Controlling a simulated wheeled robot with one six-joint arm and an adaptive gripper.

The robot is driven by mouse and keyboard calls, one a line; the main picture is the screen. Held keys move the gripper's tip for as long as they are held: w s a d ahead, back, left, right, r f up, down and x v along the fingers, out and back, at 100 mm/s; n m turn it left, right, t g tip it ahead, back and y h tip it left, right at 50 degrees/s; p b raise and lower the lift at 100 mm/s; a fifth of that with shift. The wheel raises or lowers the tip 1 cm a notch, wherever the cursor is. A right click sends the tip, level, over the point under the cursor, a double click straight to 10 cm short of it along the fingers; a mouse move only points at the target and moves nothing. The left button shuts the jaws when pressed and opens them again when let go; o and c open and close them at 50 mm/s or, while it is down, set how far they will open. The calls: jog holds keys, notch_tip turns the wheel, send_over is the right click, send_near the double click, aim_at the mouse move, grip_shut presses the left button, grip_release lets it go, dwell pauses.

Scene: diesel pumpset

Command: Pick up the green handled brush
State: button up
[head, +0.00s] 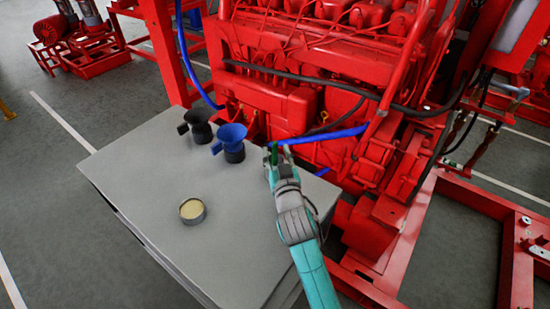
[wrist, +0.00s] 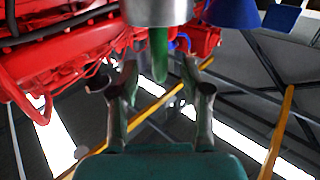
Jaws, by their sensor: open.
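The green handle of the brush (head: 274,154) shows in the head view as a small upright sliver at the tip of my gripper (head: 279,158), near the far right part of the grey table. In the wrist view the green handle (wrist: 159,55) lies in line with the gap between the two fingers of my gripper (wrist: 160,78). The fingers are spread, with visible space on both sides of the handle. I cannot tell whether either finger touches it. The brush head is not visible.
A metallic grey cylinder (wrist: 157,11) adjoins the handle. On the grey table (head: 130,165) stand a blue funnel-topped cup (head: 231,142), a black one (head: 198,126) and a round tin (head: 192,211). The red engine (head: 300,110) rises close behind. The table's left side is clear.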

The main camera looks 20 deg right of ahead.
jog(key=shift+w+d, duration=0.2)
jog(key=shift+w, duration=1.25)
grip_shut()
